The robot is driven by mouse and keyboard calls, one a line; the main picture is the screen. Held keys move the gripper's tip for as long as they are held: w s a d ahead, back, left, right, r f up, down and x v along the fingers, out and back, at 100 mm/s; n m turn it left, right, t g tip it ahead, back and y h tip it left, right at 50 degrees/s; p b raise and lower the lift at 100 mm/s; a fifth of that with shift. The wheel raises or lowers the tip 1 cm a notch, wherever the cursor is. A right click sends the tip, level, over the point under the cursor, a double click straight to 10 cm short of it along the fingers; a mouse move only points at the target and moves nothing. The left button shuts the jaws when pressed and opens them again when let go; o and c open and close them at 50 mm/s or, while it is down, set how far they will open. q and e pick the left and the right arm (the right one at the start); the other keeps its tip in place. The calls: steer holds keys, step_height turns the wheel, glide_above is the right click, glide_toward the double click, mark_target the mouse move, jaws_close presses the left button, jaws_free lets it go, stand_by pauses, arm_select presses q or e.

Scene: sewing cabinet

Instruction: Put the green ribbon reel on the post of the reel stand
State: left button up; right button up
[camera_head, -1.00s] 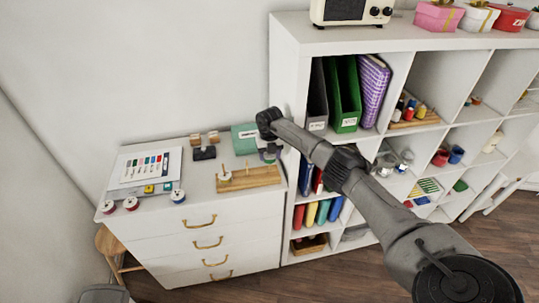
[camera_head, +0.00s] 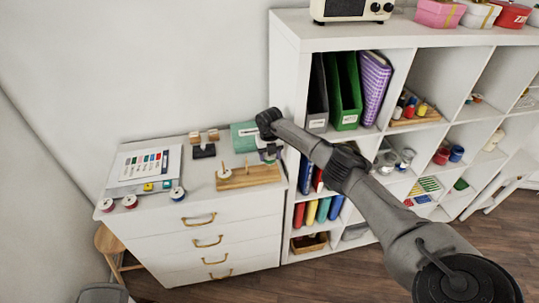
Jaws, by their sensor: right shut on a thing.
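The reel stand (camera_head: 262,178) is a wooden block on the right front of the white cabinet top. It has upright wooden posts (camera_head: 246,165), and a white reel (camera_head: 224,173) sits at the left one. My right gripper (camera_head: 268,156) is just behind the stand's right end, partly hidden by its own wrist. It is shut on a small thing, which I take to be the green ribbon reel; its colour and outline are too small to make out. My left gripper is not in view.
A teal box (camera_head: 242,136) stands behind the stand, with a black holder (camera_head: 204,151) to its left. The white cubby shelf (camera_head: 288,75) rises close to the right.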

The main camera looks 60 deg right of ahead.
steer(key=shift+f+b, duration=0.3)
steer(key=shift+f, duration=0.15)
steer(key=shift+f, duration=0.35)
steer(key=o, duration=1)
steer(key=shift+r, duration=0.35)
step_height(320, 180, up, 13)
steer(key=shift+r, duration=0.1)
